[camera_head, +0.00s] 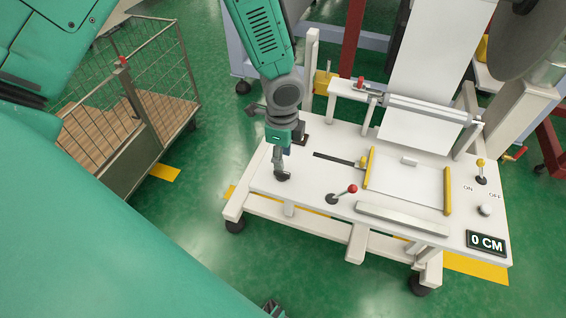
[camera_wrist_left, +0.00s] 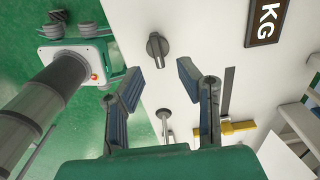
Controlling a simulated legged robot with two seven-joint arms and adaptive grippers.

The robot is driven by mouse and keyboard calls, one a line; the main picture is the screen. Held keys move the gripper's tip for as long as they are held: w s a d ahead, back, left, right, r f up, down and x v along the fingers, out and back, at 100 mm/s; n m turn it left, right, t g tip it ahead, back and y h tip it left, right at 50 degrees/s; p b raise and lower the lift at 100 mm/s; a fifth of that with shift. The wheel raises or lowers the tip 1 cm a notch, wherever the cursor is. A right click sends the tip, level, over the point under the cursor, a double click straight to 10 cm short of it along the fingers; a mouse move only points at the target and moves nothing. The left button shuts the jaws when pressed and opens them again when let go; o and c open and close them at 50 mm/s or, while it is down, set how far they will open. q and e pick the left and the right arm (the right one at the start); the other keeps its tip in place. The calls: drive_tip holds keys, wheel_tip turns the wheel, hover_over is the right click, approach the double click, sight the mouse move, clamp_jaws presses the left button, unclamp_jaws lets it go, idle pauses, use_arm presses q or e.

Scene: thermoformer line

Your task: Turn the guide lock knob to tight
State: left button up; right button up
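The guide lock knob, a grey bar handle on a round dark base, stands on the white table top (camera_head: 300,188). In the left wrist view the knob (camera_wrist_left: 157,48) lies beyond and between the fingertips, apart from them. My left gripper (camera_head: 281,168) points down at the table's left end. It is open and empty in the wrist view (camera_wrist_left: 150,82). In the head view the knob's dark shape (camera_head: 284,177) shows right at the fingertips and is partly covered. Any tight mark is too small to tell.
A red-ball lever (camera_head: 345,192) stands right of the knob. A slot with yellow guides (camera_head: 369,168) lies farther right. A dark KG sign (camera_wrist_left: 265,20) is near the gripper. The display (camera_head: 487,243) reads 0 CM. A wire cart (camera_head: 130,105) stands left, with green floor between.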

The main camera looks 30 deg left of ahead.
use_arm(q)
wheel_tip(320, 180, up, 6)
drive_tip(key=shift+f, duration=0.1)
idle(0.4)
drive_tip(key=s+d+f+n+h+b, duration=0.1)
drive_tip(key=s+d+f+n+b, duration=0.15)
drive_tip(key=s+f, duration=0.4)
drive_tip(key=s+d+f+n+h+b, duration=0.1)
drive_tip(key=s+f+n+b, duration=0.1)
drive_tip(key=s+f+n, duration=0.45)
drive_tip(key=s+a+f+n+y+b, duration=0.2)
drive_tip(key=s+a+f+n+b, duration=0.2)
drive_tip(key=s+f, duration=0.6)
drive_tip(key=shift+a+f+n+t, duration=0.25)
drive_tip(key=shift+a+n+t, duration=0.1)
drive_tip(key=shift+n, duration=0.45)
